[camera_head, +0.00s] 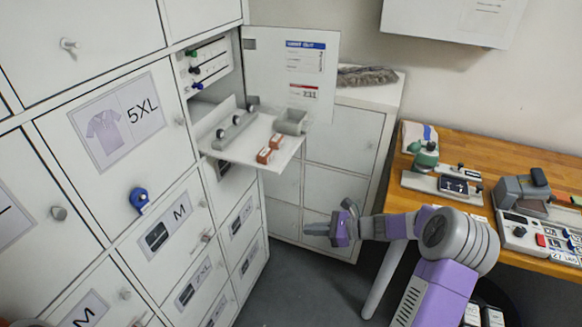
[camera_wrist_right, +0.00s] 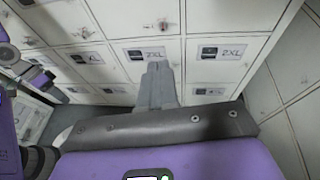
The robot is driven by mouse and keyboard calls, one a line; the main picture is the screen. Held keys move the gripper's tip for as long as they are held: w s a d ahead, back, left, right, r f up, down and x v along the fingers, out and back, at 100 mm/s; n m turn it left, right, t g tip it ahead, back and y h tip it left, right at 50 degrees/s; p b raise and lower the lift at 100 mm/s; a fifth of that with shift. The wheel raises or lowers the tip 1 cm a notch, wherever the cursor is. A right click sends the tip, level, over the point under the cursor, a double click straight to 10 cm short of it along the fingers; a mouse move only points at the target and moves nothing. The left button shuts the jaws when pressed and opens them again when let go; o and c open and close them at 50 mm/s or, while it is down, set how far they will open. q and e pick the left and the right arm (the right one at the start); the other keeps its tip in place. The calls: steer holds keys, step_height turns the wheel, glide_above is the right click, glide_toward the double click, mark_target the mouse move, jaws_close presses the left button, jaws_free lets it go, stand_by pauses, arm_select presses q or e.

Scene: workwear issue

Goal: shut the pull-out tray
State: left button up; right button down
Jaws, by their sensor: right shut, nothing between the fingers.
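The pull-out tray (camera_head: 240,151) is a pale shelf that sticks out of an open locker compartment in the head view. Small brown-red blocks, a grey box and a grey bar with dark knobs are on it. My right gripper (camera_head: 310,230) is shut and empty, below and to the right of the tray and apart from it. In the right wrist view its closed grey fingers (camera_wrist_right: 157,80) point toward locker doors marked 2XL. The tray does not show in that view.
The compartment's door (camera_head: 270,75) stands open to the right of the tray. A wooden bench (camera_head: 480,155) with several devices is at the right. A lower cabinet (camera_head: 345,150) stands behind. A blue padlock-like knob (camera_head: 139,198) sits on the 5XL locker. Floor space is clear below the tray.

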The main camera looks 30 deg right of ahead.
steer(key=d+r+m+t, duration=0.2)
steer(key=d+r+t, duration=0.35)
steer(key=r, duration=0.75)
steer(key=w+a+g, duration=0.1)
steer(key=w+a, duration=0.6)
steer(key=w, duration=0.3)
steer(key=shift+w+r+y+b, duration=0.15)
steer(key=shift+w+y+b, duration=0.15)
steer(key=shift+w+y, duration=0.1)
steer(key=shift+a, duration=0.15)
